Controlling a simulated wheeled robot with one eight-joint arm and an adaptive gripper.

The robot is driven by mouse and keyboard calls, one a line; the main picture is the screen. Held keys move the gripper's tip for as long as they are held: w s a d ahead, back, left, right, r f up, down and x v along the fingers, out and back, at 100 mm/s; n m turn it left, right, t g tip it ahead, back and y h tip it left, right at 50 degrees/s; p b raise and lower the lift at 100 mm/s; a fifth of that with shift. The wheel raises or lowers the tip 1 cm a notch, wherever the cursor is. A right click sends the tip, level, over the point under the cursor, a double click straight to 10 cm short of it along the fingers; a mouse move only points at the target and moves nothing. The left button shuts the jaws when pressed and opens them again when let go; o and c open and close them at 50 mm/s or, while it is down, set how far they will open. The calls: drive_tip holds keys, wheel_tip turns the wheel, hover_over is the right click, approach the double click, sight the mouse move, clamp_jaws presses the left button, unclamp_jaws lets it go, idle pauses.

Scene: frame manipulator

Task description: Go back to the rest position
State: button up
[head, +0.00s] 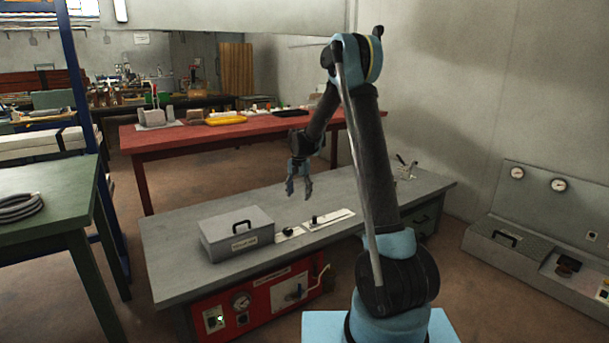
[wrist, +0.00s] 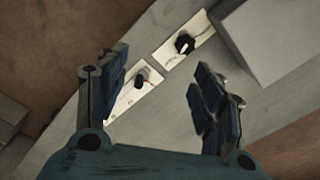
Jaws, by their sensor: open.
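My gripper (head: 299,186) hangs from my arm above the grey workbench (head: 185,280), fingers pointing down. It is open and empty. The gripper touches neither plate, as far as I can see.
A grey lidded box (head: 237,232) with a black handle stands at the bench's left. A red panel (head: 265,295) with a gauge is on the bench front. A red table (head: 200,138) stands behind, a green table (head: 45,215) at left. A grey console (head: 540,250) is at right.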

drive_tip(key=s+d+r+n, duration=0.1)
drive_tip(key=s+d+r, duration=0.6)
drive_tip(key=s, duration=0.5)
drive_tip(key=s+d+r+n, duration=0.1)
drive_tip(key=s+d+r, duration=0.65)
drive_tip(key=s, duration=0.45)
drive_tip(key=s+d+f+n, duration=0.1)
drive_tip(key=s+d+f, duration=0.1)
drive_tip(key=s, duration=0.6)
drive_tip(key=s+d+f+n+t, duration=0.1)
drive_tip(key=s+d+f, duration=0.2)
drive_tip(key=s, duration=0.5)
drive_tip(key=s+d+f, duration=0.2)
drive_tip(key=s+f, duration=0.2)
drive_tip(key=s, duration=0.4)
drive_tip(key=shift+d+n+t, duration=0.2)
drive_tip(key=shift+n+t, duration=0.2)
